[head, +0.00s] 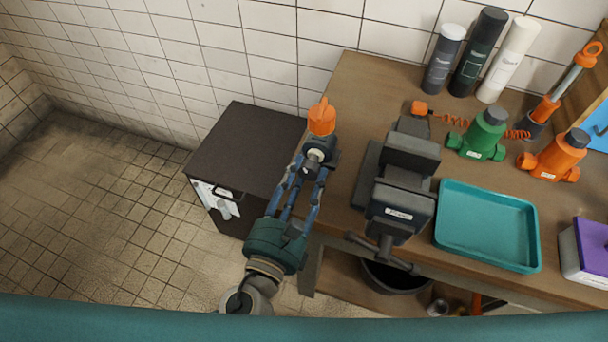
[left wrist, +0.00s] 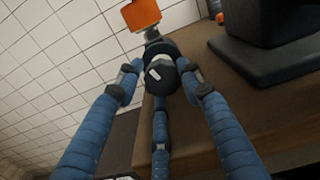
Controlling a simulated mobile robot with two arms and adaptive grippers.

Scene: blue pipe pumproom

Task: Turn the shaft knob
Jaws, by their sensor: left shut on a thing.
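The shaft knob looks to be the dark round piece with a pale mark on its near face, at the left end of the workbench (head: 345,125). It shows in the head view (head: 317,154) and the left wrist view (left wrist: 160,74). An orange block (head: 321,116) stands just beyond it, joined by a short dark shaft, and also shows in the left wrist view (left wrist: 141,14). My left gripper (head: 314,162) is shut on the knob, with its blue fingers around the sides, also in the left wrist view (left wrist: 161,86). My right gripper is not in view.
A dark vise (head: 400,190) stands close to the right of my left gripper. A teal tray (head: 487,262), green (head: 484,136) and orange (head: 556,155) fittings and several cylinders stand further right. A dark cabinet (head: 245,145) is to the left. The tiled floor is clear.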

